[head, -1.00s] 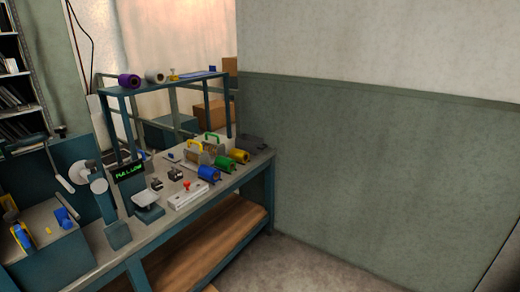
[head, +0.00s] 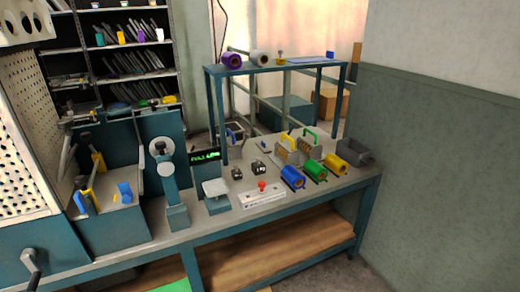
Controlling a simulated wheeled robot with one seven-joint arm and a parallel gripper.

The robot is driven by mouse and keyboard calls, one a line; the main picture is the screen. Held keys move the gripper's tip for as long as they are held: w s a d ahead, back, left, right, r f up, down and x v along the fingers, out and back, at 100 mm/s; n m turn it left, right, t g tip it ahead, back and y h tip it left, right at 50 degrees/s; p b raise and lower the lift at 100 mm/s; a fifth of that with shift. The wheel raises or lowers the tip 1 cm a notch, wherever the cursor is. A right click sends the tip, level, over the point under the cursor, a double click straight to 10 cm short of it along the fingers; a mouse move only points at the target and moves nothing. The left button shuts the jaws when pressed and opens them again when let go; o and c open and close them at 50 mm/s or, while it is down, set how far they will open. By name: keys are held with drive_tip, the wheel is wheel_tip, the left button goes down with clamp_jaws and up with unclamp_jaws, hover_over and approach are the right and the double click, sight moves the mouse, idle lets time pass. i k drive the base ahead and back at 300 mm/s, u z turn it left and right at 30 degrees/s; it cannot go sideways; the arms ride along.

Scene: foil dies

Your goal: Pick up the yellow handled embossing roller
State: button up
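A grey-brown block-like tool with a yellow arched handle (head: 287,154) stands on the workbench, right of centre in the head view. It looks like the yellow handled embossing roller, but is too small to make out a roller surface. A similar tool with a green handle (head: 311,147) stands close on its right. A blue-handled one (head: 233,139) stands further left, partly hidden behind the display stand. My gripper is not in view.
Blue (head: 293,177), green (head: 316,170) and yellow (head: 336,163) rolls lie along the bench's front right, before the handled tools. A white box with a red knob (head: 262,195) and a small scale (head: 215,195) are left of them. A raised shelf (head: 290,64) spans the back. A wall (head: 450,170) closes the right.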

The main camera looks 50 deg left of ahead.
sight(288, 152)
drive_tip(key=u, duration=0.55)
drive_tip(key=i, duration=1)
drive_tip(key=u, duration=0.95)
drive_tip(key=i, duration=0.65)
drive_tip(key=u, duration=0.3)
